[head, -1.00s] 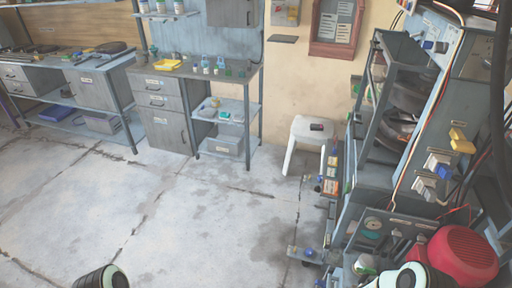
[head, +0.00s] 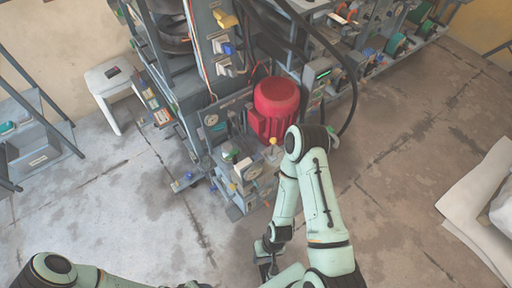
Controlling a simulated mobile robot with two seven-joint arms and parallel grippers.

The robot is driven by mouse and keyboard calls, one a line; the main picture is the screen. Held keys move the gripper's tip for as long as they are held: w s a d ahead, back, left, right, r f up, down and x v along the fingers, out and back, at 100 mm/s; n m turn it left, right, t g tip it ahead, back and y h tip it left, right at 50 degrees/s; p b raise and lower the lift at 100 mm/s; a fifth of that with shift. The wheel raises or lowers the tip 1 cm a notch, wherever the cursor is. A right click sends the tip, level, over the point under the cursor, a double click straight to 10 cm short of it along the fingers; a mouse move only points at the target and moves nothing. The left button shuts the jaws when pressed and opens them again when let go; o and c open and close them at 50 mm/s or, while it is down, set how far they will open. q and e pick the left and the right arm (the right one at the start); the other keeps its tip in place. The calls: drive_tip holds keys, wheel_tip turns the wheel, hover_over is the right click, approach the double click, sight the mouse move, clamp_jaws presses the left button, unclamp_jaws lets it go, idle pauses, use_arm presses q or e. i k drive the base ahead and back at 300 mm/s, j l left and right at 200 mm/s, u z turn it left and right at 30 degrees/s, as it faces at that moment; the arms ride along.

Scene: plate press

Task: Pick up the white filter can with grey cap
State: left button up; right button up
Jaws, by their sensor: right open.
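A small white item (head: 243,164) sits on the lower front of the grey machine, beside a green part. It may be the white filter can, but it is too small for me to make out a grey cap. My right gripper (head: 266,264) is low in the picture, below and apart from that item, in front of the machine. It points downward and is open, with nothing seen between its fingers. My left arm shows at the bottom left, and its gripper is outside the picture.
The grey plate press (head: 222,115) carries a red motor (head: 277,105) and black hoses. A white stool (head: 112,85) stands left of it, and a grey shelf (head: 35,140) at the far left. White sacks (head: 480,215) lie at the right.

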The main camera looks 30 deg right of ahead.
sight(226, 147)
drive_tip(key=z, duration=0.7)
drive_tip(key=i+u, duration=0.15)
drive_tip(key=u, duration=0.3)
drive_tip(key=i+l+u, duration=0.1)
drive_tip(key=u, duration=0.4)
drive_tip(key=i+l+u, duration=0.1)
drive_tip(key=l+u, duration=0.15)
drive_tip(key=u, duration=0.2)
